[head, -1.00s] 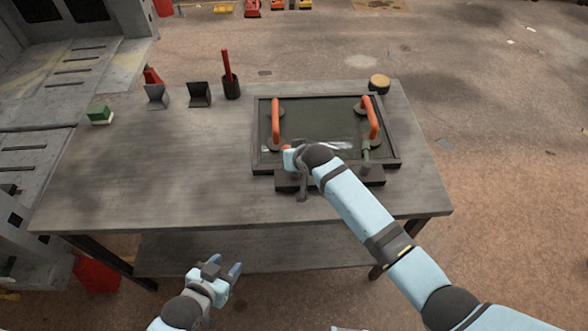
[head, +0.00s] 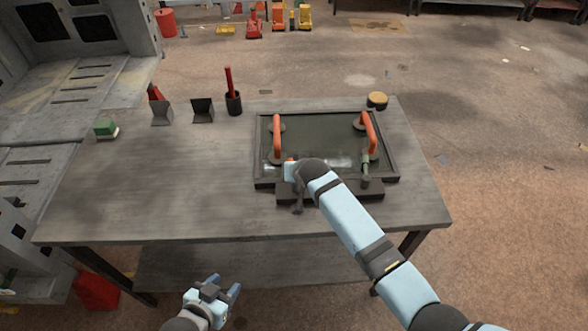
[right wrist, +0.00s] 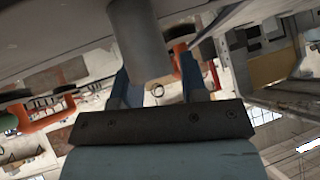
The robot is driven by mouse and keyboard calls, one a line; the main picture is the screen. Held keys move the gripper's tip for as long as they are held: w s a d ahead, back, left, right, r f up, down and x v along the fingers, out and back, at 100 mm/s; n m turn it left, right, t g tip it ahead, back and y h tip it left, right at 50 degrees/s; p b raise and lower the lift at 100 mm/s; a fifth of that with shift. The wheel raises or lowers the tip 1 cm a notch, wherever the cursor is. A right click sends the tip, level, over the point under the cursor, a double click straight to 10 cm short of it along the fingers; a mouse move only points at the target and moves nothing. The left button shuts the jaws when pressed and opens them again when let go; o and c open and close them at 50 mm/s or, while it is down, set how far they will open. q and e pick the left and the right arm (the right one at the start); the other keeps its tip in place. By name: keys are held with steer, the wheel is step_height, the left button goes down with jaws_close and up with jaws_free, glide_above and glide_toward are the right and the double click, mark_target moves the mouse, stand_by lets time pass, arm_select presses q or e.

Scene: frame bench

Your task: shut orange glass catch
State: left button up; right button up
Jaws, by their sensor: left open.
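A dark frame (head: 388,173) with a glass pane (head: 320,132) lies on the workbench; two orange-handled lifters (head: 277,135) (head: 368,130) sit on the pane. A green catch (head: 365,165) is at the frame's front right. At its front left only a small orange bit (head: 290,160) shows, likely the orange catch, mostly hidden by my right wrist. In the right wrist view my right gripper (right wrist: 158,77) has its blue fingers on both sides of a grey cylinder (right wrist: 140,40); whether they touch it is unclear. My left gripper (head: 224,284) is open and empty, before the bench's front edge.
On the workbench (head: 170,200), a dark cup with a red stick (head: 233,100), two grey angled pieces (head: 203,110) and a green-and-white block (head: 107,129) stand at the back left. A round tan-topped item (head: 377,100) is behind the frame. The bench's left half is mostly clear.

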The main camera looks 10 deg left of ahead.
steer(key=shift+s, duration=0.1)
steer(key=v, duration=1.3)
steer(key=shift+s+d+r, duration=0.15)
steer(key=shift+s+r, duration=0.05)
steer(key=shift+r, duration=0.1)
steer(key=shift+f, duration=0.1)
steer(key=s+d+f+t, duration=0.1)
steer(key=s+d+f, duration=0.3)
steer(key=s+d, duration=0.3)
steer(key=s+d+f+t+h, duration=0.1)
steer(key=s+d+f, duration=0.4)
steer(key=s+d, duration=0.2)
steer(key=s+d+f+t, duration=0.1)
steer(key=s+d+f, duration=0.4)
steer(key=s, duration=0.6)
steer(key=d, duration=0.2)
steer(key=shift+d, duration=0.25)
steer(key=shift+s, duration=0.15)
